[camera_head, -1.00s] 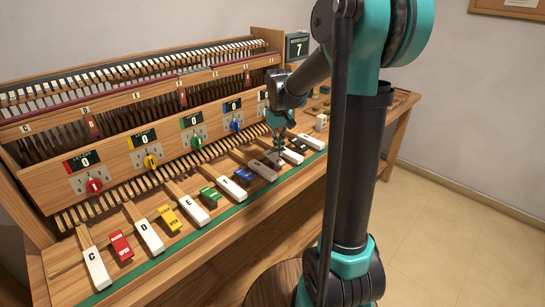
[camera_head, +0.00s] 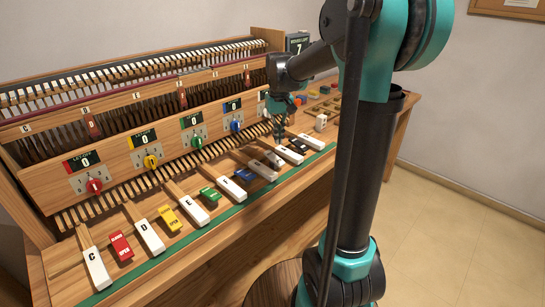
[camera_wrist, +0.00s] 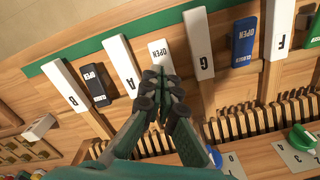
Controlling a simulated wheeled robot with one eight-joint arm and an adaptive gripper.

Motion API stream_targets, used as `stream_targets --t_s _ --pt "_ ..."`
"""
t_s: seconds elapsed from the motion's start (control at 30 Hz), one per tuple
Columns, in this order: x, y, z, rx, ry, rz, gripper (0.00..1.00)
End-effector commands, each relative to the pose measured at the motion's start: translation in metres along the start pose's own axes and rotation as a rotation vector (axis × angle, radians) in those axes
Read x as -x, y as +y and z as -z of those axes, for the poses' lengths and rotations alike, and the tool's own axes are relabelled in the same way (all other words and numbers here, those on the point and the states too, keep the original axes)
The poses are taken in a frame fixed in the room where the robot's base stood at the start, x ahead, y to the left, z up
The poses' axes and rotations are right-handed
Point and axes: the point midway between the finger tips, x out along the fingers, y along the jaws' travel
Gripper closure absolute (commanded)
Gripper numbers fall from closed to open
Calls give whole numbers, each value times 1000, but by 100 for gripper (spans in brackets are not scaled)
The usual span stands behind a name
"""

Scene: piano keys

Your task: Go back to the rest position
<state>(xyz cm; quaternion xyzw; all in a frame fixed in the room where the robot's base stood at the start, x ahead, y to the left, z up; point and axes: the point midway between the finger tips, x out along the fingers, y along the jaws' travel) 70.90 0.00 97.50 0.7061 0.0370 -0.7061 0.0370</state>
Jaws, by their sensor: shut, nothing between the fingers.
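My gripper (camera_head: 279,142) is shut and empty, pointing down above the right half of the keyboard. That block lies between the white G key (camera_wrist: 198,45) and the white A key (camera_wrist: 121,65). Whether the tips touch anything cannot be told for sure; in the head view they seem to be above the keys.
The wooden instrument has a row of white keys, such as C (camera_head: 95,268) and D (camera_head: 150,236), with coloured blocks such as red (camera_head: 122,246) and yellow (camera_head: 168,218). A panel with dials (camera_head: 152,161) stands behind. A white cube (camera_head: 321,122) stands at the right.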

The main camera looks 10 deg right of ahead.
Motion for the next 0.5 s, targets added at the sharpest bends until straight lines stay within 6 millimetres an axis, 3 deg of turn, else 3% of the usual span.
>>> stream_targets --t_s 0.13,0.23,0.5 --pt "-4 1 -8 -4 12 0 100" --pt "-17 5 -29 -14 46 -1 100" --pt "-82 15 -131 -63 215 -7 100"
